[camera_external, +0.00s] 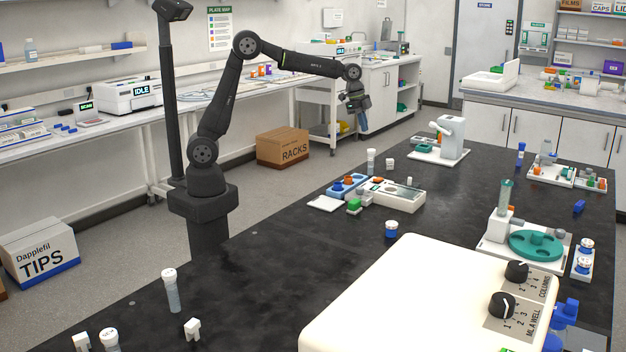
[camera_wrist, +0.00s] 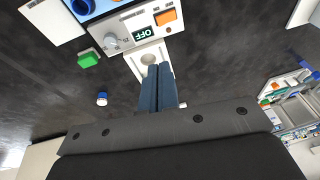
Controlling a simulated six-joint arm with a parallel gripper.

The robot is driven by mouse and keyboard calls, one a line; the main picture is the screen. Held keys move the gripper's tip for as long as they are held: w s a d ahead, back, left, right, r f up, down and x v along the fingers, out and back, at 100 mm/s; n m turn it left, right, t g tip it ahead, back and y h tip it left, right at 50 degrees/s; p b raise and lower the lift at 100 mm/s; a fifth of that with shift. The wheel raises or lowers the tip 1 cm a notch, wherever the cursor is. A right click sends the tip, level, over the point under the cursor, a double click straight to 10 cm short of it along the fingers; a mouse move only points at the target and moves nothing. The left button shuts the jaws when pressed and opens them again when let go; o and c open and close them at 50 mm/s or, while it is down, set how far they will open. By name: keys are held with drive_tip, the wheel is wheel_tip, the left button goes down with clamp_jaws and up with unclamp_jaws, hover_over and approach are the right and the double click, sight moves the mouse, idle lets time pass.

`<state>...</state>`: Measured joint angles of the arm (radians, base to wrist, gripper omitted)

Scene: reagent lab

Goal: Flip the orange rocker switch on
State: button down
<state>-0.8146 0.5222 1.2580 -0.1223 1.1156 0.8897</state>
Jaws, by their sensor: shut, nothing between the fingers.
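The orange rocker switch (camera_wrist: 166,17) is on the front panel of a grey-white device at the top of the wrist view. A small display (camera_wrist: 143,35) beside it reads OFF. A round grey knob (camera_wrist: 110,40) is at the panel's left end. My gripper (camera_wrist: 157,68) is shut and empty, its blue fingers pointing toward the panel, below the switch in the picture and apart from it. In the external view my gripper (camera_external: 358,103) hangs in the air, well above the bench. The switch is too small there to make out surely.
A green block (camera_wrist: 88,60) and a blue-banded white vial (camera_wrist: 102,98) stand nearby. The large cream console (camera_external: 400,300) fills the bench front. Dark bench to the left is mostly clear.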

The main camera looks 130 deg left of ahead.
drive_tip(key=s+a+f+n+t+h, duration=0.1)
drive_tip(key=s+a+f+t, duration=0.3)
drive_tip(key=f, duration=0.5)
drive_tip(key=shift+a+t+h, duration=0.75)
drive_tip(key=shift+t+h, duration=0.05)
drive_tip(key=shift+t, duration=0.2)
drive_tip(key=shift+w, duration=0.1)
hover_over(378, 179)
drive_tip(key=s, duration=0.2)
drive_tip(key=f, duration=0.7)
drive_tip(key=shift+s+a+f, duration=0.1)
drive_tip(key=shift+s+a, duration=0.1)
drive_tip(key=shift+a, duration=0.15)
wheel_tip(378, 179, down, 2)
drive_tip(key=shift+s+d+f, duration=0.1)
drive_tip(key=shift+d+f, duration=0.15)
drive_tip(key=shift+f, duration=0.6)
